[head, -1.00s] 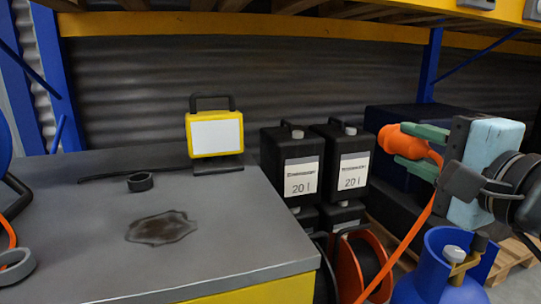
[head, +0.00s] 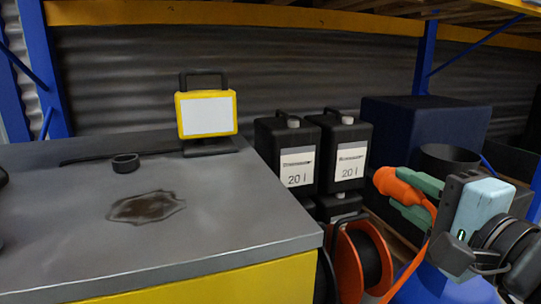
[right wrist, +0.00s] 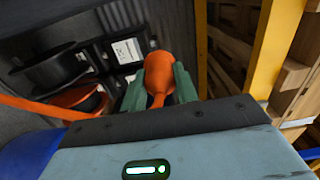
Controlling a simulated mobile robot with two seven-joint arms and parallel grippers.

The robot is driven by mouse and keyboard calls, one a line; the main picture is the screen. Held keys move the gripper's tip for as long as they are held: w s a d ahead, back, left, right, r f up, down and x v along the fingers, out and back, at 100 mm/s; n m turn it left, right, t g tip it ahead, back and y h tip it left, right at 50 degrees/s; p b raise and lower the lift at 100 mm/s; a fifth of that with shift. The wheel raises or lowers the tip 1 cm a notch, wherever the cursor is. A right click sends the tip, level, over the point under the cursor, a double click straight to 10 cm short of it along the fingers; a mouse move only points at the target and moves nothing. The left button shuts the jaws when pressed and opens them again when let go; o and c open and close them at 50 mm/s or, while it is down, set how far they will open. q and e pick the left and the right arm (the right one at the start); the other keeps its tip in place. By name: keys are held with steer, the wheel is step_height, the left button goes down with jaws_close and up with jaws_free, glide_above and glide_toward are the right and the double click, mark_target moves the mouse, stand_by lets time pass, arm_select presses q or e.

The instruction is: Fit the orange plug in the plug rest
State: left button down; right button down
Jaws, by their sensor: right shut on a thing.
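The orange plug (head: 395,186) is held between the green fingers of my right gripper (head: 412,196), at the right of the head view. It points left, and its orange cable (head: 408,272) hangs down from it. The right wrist view also shows the plug (right wrist: 158,72) between both fingers. A short black ring (head: 125,162) stands on the grey bench top at the left; it may be the plug rest, but I cannot be sure. The plug is well to the right of it, past the bench edge. My left gripper is not in view.
The bench (head: 235,225) carries a yellow work lamp (head: 207,114) and a dark stain. Black canisters (head: 288,150) stand beyond its right edge, with an orange reel (head: 347,265) below. A blue cylinder (head: 432,288) is under my right gripper. The bench front is clear.

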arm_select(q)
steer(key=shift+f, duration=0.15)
arm_select(e)
steer(key=shift+f, duration=0.35)
steer(key=shift+s+f+y, duration=0.2)
steer(key=shift+f+y, duration=0.1)
steer(key=shift+f, duration=0.3)
steer(key=s+a+f+n+g+y+p, duration=0.1)
steer(key=s+f+n+g+y+p, duration=0.2)
steer(key=s+f+n+g+y, duration=0.6)
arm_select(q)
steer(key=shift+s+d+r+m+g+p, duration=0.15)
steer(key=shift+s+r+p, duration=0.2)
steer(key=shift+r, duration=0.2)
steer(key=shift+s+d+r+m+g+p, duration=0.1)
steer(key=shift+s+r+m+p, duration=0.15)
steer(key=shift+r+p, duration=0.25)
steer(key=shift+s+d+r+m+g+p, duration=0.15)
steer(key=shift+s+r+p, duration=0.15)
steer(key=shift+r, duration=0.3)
arm_select(e)
steer(key=s+d+m+t, duration=0.2)
steer(key=s+d, duration=0.1)
steer(key=s, duration=0.7)
steer(key=shift+d+f+t+h, duration=0.2)
steer(key=shift+d+t+h, duration=0.1)
steer(key=shift+d+h, duration=0.1)
